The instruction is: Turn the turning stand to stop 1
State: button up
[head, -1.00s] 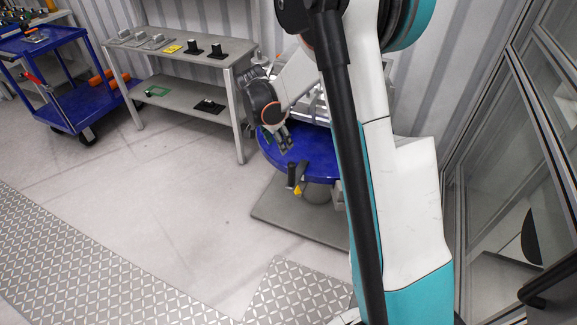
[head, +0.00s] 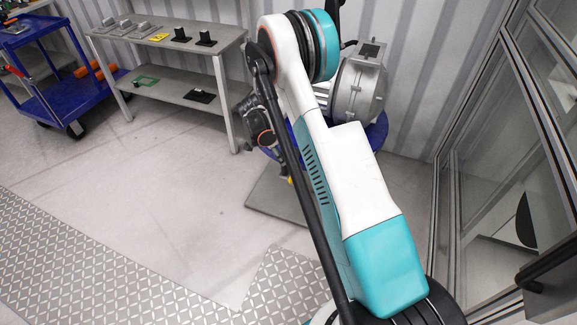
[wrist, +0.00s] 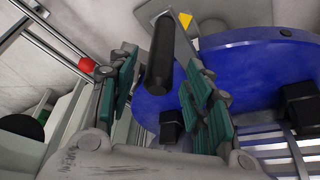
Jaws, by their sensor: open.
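The turning stand's blue round top (head: 377,132) shows in the head view on both sides of my arm, which hides its middle. The top (wrist: 260,65) fills much of the wrist view. A black bar-like handle (wrist: 160,55) stands out at its edge beside a yellow pointer (wrist: 186,20). My gripper (wrist: 158,82) is open, its green-padded fingers on either side of the handle's line. I cannot tell whether they touch it. In the head view, the dark gripper body (head: 258,125) is at the stand's left edge, its fingertips hard to make out. No stop number is readable.
A grey metal drive housing (head: 362,85) sits on the stand. The grey floor plate (head: 268,205) lies below. A two-level bench (head: 165,88) stands left, a blue cart (head: 75,95) beyond it. A glazed partition (head: 490,150) is at right. Floor at front left is clear.

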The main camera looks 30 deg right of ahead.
jog(key=b, duration=0.2)
send_over(289, 172)
notch_tip(289, 172, down, 7)
jog(key=shift+w+f, duration=0.1)
grip_shut()
